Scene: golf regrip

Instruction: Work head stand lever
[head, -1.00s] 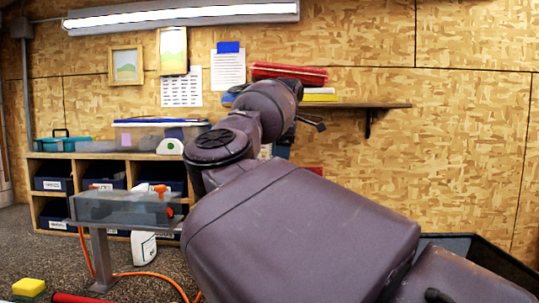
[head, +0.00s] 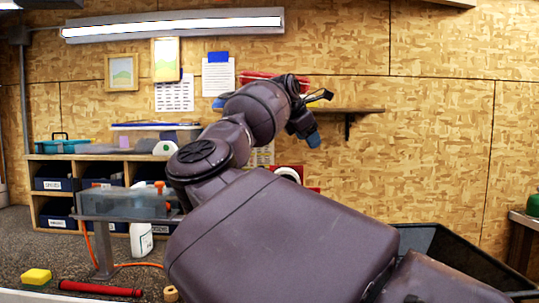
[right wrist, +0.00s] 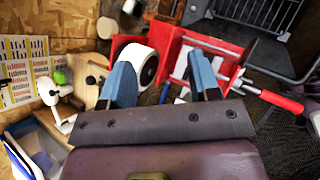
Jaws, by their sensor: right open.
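My right gripper (right wrist: 160,57) is open, with its two blue fingers pointing away from the camera in the right wrist view. Beyond the fingers is a red stand (right wrist: 184,66) with a white round part (right wrist: 140,66) on its left. A red bar-like handle (right wrist: 275,98), possibly the lever, sticks out to the right of the right finger. In the head view one blue finger (head: 313,139) shows, and the stand's white ring (head: 288,173) is mostly hidden behind my arm. My left gripper is not in view.
A grey tank (head: 125,203) on a post stands left of my right arm. A yellow sponge (head: 37,276) and a red tube (head: 98,288) lie front left. A dark bin (head: 460,255) is at right.

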